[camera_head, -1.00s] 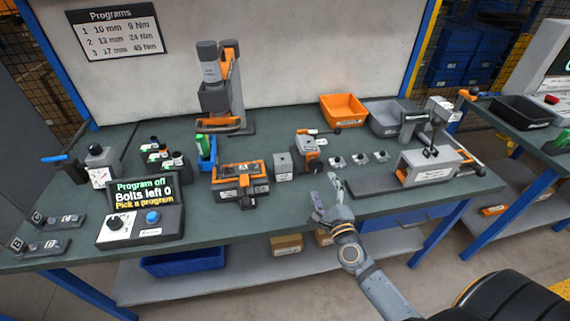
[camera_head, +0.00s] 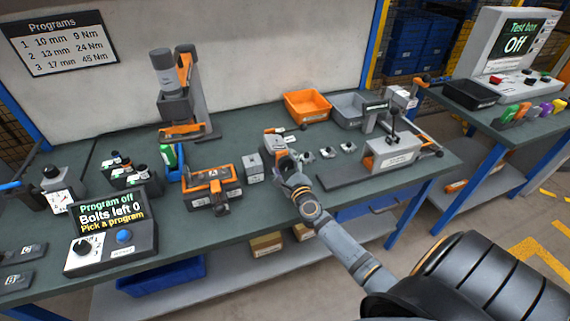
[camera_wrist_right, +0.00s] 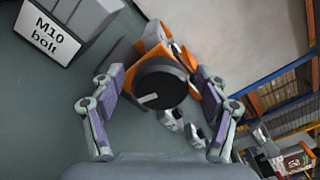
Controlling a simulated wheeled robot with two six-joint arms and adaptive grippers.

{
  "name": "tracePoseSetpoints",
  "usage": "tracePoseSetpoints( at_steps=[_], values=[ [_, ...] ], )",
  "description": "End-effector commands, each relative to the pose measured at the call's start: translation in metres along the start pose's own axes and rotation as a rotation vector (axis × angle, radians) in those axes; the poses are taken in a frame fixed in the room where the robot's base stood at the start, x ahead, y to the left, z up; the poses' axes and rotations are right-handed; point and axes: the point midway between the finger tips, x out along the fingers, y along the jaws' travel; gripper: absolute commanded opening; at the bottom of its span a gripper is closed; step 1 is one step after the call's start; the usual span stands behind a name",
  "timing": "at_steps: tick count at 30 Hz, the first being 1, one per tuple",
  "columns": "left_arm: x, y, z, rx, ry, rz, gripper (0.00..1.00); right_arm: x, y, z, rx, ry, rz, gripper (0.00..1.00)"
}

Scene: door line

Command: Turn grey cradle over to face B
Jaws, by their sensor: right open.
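What seems to be the grey cradle (camera_head: 274,147) is a small grey and orange fixture on the green bench, partly hidden behind my right gripper (camera_head: 287,164). In the right wrist view, its orange bracket (camera_wrist_right: 152,38) carries a round black knob (camera_wrist_right: 160,83) with a white mark, facing the camera. The two fingers of my right gripper (camera_wrist_right: 158,82) are spread open, one on each side of the knob; I cannot tell whether they touch it. No face letter on this fixture is readable. My left gripper is not in view.
A grey "M10 bolt" box (camera_wrist_right: 50,30), also in the head view (camera_head: 253,168), stands left of the fixture. Farther left is an orange-black fixture (camera_head: 212,187). Several small metal parts (camera_head: 327,152) and a lever press (camera_head: 393,150) stand to the right.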

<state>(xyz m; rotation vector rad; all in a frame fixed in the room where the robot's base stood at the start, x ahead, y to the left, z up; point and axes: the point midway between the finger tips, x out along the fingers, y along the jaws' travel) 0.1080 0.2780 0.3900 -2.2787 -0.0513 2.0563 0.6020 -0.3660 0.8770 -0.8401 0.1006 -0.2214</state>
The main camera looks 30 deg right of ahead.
Motion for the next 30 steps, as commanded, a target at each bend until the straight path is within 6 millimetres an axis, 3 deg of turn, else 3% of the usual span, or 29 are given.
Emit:
tracePoseSetpoints(
  at_steps=[7,19,30],
  values=[
    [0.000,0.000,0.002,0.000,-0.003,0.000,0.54,0.001,0.000,0.000,0.000,-0.001,0.000,0.74],
    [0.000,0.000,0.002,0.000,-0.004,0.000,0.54,0.001,0.000,0.000,0.000,-0.001,0.000,0.20],
    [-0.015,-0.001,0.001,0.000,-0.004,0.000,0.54,0.001,0.001,0.001,-0.270,0.000,0.001,0.20]
  ],
)
